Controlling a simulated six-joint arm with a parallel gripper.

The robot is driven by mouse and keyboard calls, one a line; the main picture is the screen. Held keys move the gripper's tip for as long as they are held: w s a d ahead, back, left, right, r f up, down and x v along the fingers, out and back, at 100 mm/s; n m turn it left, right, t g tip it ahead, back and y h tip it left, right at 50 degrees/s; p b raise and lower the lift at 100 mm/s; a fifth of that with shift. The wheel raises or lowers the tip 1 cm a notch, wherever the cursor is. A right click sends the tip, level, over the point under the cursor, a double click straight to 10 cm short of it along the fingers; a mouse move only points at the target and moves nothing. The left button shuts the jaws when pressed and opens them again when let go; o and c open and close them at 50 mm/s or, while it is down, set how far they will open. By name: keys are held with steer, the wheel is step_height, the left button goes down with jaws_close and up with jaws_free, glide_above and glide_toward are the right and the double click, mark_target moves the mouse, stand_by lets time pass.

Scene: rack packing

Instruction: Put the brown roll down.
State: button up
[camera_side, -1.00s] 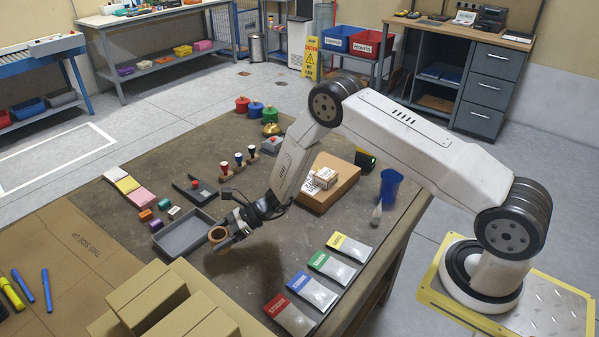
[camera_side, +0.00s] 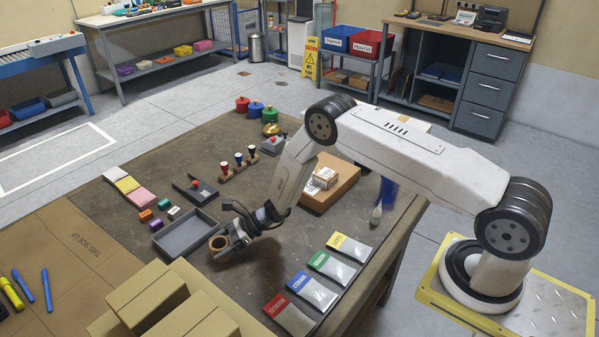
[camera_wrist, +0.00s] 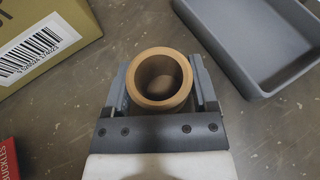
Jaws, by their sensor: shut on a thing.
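The brown roll (camera_side: 219,243) is a short hollow tube. It sits between the fingers of my gripper (camera_side: 229,243), low over the dark table, to the right of the grey tray. In the wrist view the roll (camera_wrist: 159,79) has its open end facing the camera, with my gripper's (camera_wrist: 160,90) fingers against its two sides. My gripper is shut on it. I cannot tell whether the roll's underside touches the table.
The empty grey tray (camera_side: 184,233) is close beside the roll; it also shows in the wrist view (camera_wrist: 232,62). Cardboard boxes (camera_side: 150,290) stand at the front left. Coloured packets (camera_side: 313,289) lie in a row to the right. Bare table lies between the roll and the packets.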

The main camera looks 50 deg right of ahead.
steer(key=shift+f, duration=0.1)
steer(key=o, duration=1.1)
steer(key=shift+o, duration=0.2)
steer(key=shift+d+r, duration=0.1)
steer(key=shift+r, duration=0.1)
steer(key=v, duration=1.1)
steer(key=shift+s+d+r, duration=0.1)
steer(key=shift+s+d, duration=0.15)
steer(key=shift+d, duration=0.05)
